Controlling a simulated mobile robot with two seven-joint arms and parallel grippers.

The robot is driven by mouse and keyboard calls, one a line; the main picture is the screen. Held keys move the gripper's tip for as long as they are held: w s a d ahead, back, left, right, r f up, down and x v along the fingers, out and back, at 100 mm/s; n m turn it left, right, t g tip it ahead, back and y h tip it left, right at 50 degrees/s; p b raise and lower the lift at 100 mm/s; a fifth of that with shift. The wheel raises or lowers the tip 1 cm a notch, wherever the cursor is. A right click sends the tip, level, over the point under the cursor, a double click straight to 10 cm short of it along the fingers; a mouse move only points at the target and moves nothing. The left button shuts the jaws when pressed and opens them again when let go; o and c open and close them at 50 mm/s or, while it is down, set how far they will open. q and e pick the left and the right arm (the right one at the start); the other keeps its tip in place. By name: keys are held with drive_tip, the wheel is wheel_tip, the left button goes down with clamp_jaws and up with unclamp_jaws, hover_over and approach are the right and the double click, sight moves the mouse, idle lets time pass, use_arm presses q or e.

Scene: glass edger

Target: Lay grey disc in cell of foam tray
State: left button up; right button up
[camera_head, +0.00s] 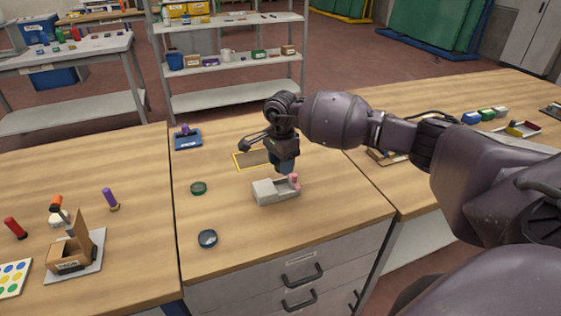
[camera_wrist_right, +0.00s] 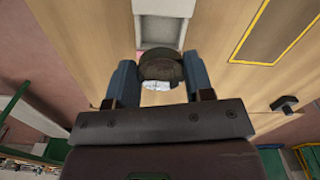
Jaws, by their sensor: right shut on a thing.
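The pale grey foam tray (camera_head: 264,193) lies near the front of the middle bench section; its recessed cell shows in the right wrist view (camera_wrist_right: 165,6). My right gripper (camera_head: 285,168) is over the tray's back right part. In the right wrist view my right gripper (camera_wrist_right: 160,76) is shut on a dark round disc, the grey disc (camera_wrist_right: 161,65), which sits between the blue fingers beside the tray's end. In the head view the fingers hide this disc. A small pink thing (camera_head: 295,181) shows at the tray's right end. My left gripper is not in view.
A dark green disc (camera_head: 198,188) and a dark blue-grey disc (camera_head: 207,238) lie left of the tray. A blue holder (camera_head: 187,140) stands farther back. Bare wood lies between the discs and the tray.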

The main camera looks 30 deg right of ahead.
drive_tip(key=shift+f, duration=0.85)
drive_tip(key=shift+f+b, duration=0.6)
drive_tip(key=shift+f, duration=0.45)
drive_tip(key=shift+f+b, duration=0.55)
drive_tip(key=shift+f, duration=0.5)
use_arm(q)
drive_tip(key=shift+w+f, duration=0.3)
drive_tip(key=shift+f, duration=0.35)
use_arm(e)
drive_tip(key=shift+s+f, duration=0.15)
drive_tip(key=shift+f, duration=0.1)
